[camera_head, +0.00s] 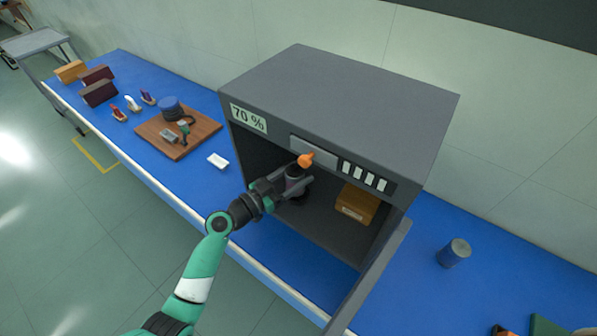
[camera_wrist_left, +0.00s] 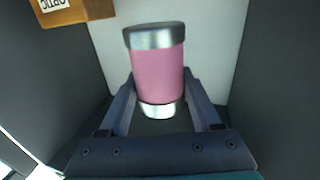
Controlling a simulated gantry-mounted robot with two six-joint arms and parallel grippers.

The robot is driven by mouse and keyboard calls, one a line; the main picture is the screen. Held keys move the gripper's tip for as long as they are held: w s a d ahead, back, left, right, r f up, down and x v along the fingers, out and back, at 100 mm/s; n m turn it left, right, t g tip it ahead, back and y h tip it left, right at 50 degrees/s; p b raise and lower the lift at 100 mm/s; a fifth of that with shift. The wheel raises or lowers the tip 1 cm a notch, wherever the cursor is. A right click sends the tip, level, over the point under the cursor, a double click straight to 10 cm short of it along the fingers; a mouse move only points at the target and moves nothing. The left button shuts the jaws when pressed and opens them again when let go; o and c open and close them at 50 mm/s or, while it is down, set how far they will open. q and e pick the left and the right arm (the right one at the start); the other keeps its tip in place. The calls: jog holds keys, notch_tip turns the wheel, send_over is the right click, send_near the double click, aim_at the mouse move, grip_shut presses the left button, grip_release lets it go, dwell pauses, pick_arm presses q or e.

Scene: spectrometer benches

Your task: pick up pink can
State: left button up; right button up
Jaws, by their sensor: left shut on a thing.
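The pink can (camera_wrist_left: 158,72), with silver metal ends, stands between the two fingers of my left gripper (camera_wrist_left: 160,100) in the left wrist view. The fingers are shut on it from both sides. In the head view my left gripper (camera_head: 300,180) reaches into the open front of a grey cabinet (camera_head: 340,85). The can is hard to make out there, as the gripper covers it. My right gripper is not in view.
An orange-brown box (camera_head: 357,203) sits inside the cabinet, right of my gripper; it also shows in the left wrist view (camera_wrist_left: 72,10). The cabinet's door (camera_head: 370,280) stands open on the right. A blue-grey cylinder (camera_head: 454,253) and a wooden board (camera_head: 178,133) are outside.

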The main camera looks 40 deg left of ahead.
aim_at(294, 178)
pick_arm(q)
jog(key=s+r, duration=0.1)
jog(key=r, duration=0.1)
jog(key=s+d+r+p, duration=0.1)
jog(key=r, duration=0.1)
jog(key=shift+s+d, duration=0.15)
jog(key=shift+d, duration=0.05)
jog(key=s+d+r+p, duration=0.2)
jog(key=s+d+r, duration=0.1)
jog(key=s, duration=0.4)
jog(key=shift+s+d, duration=0.3)
jog(key=shift+d, duration=0.5)
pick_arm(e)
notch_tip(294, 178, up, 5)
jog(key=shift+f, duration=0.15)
